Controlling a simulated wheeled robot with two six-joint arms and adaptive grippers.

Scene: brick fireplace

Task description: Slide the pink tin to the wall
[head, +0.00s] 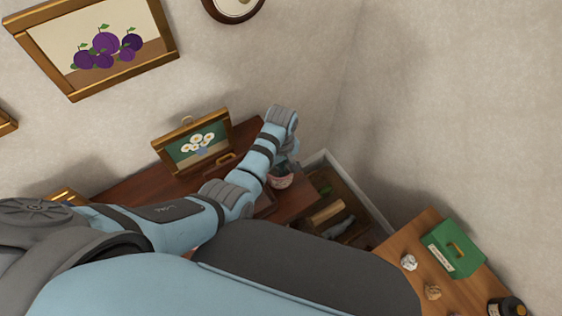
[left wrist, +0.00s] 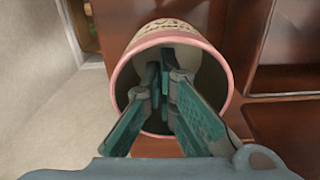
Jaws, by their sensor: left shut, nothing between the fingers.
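The pink tin (head: 281,182) is a small round can with a pink rim and a pale band of lettering. It stands on the dark red-brown wooden table (head: 130,190) near its right end. In the left wrist view I look down on the open mouth of the tin (left wrist: 215,95). My left gripper (head: 284,166) is right at the tin; its shut teal fingers show inside the outline of the mouth and seem to reach into it. The beige wall (head: 110,130) runs behind the table. My right gripper is not in view.
A framed daisy picture (head: 190,145) stands at the table's back, left of the tin. A brown tray edge (left wrist: 285,97) lies beside the tin. Beyond the table's right end is a low crate (head: 335,205). A second table (head: 395,245) holds a green box (head: 453,248).

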